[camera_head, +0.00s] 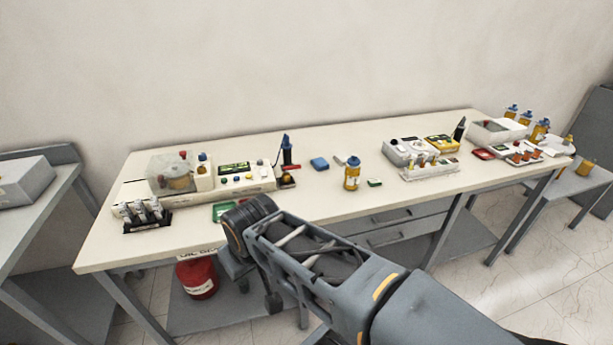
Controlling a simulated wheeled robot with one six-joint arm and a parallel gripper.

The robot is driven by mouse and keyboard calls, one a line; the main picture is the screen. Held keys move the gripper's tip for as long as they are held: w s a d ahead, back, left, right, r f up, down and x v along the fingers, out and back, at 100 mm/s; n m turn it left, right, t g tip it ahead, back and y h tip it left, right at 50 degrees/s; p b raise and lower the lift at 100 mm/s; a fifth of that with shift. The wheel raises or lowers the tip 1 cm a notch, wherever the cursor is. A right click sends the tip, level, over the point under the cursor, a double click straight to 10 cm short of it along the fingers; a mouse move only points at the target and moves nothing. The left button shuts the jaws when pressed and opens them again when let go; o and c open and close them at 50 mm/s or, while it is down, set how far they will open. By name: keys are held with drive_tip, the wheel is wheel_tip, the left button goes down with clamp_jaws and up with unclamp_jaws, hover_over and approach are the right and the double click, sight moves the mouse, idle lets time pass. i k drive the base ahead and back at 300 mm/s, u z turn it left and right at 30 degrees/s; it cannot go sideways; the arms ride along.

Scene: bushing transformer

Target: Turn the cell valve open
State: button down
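A white tester (241,180) stands at the left of the long table. At its left end is a clear-covered cell (172,174) with amber contents and small red parts. I cannot make out for certain which part is the cell valve or how it is turned. My arm reaches in from the lower right, and its dark wrist end is at the table's front edge, in front of and below the tester. Dark parts of my gripper (256,283) seem to hang below the wrist, apart from the cell. Its fingers are not clear.
A rack of small bottles (146,214) stands in front of the cell. A green tray (223,211) is partly hidden by my wrist. An amber bottle (352,173) stands mid-table. A red bucket (197,278) sits below the table. The table's front middle is fairly clear.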

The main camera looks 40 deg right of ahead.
sight(285, 170)
drive_tip(key=u, duration=0.05)
drive_tip(key=k, duration=0.2)
drive_tip(key=u, duration=0.9)
drive_tip(key=i, duration=0.7)
drive_tip(key=z, duration=2.35)
drive_tip(key=i, duration=0.5)
drive_tip(key=z, duration=0.05)
drive_tip(key=k, duration=0.4)
drive_tip(key=u, duration=0.5)
drive_tip(key=i, duration=0.45)
drive_tip(key=z, duration=0.65)
